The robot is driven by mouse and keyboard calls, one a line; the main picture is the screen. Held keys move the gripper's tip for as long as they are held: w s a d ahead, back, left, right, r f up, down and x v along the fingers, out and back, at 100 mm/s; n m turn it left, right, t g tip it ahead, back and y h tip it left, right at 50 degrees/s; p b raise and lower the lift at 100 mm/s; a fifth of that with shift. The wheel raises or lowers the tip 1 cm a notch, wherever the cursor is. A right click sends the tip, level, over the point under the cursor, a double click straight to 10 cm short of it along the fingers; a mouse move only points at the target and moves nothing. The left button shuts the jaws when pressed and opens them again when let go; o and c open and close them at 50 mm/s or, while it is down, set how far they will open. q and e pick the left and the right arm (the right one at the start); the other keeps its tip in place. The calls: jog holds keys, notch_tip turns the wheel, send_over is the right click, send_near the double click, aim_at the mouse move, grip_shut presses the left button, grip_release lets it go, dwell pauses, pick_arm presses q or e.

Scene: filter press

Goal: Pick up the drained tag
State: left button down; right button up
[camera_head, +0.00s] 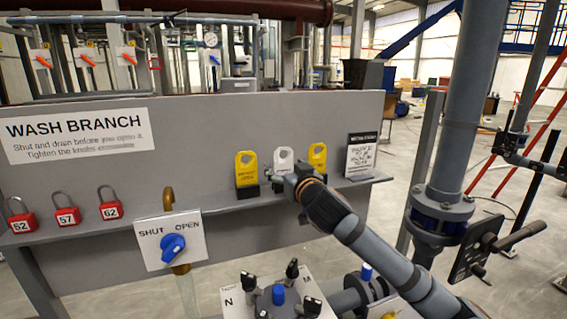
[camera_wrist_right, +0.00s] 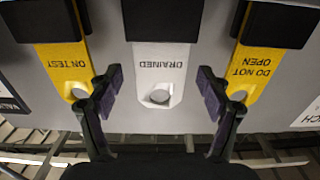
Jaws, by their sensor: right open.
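The drained tag (camera_wrist_right: 160,75) is white with a hole near its end. It shows upside down in the middle of the right wrist view, its other end in a dark holder. In the head view the white tag (camera_head: 283,157) stands on the shelf between two yellow tags, its lower part hidden by my right gripper (camera_head: 289,181). My right gripper (camera_wrist_right: 160,92) is open, one finger on each side of the tag, with visible gaps and nothing held. My left gripper is not in view.
The yellow "do not open" tag (camera_head: 246,165) and yellow "on test" tag (camera_head: 317,156) stand close on either side. A small sign (camera_head: 361,155) is at the shelf's right. Red padlocks (camera_head: 67,216) sit at the left. A blue valve knob (camera_head: 173,247) is below the shelf (camera_head: 222,205).

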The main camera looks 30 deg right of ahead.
jog(key=c, duration=1)
jog(key=shift+c, duration=0.2)
jog(key=shift+r, duration=0.1)
notch_tip(320, 180, up, 31)
jog(key=p, duration=0.3)
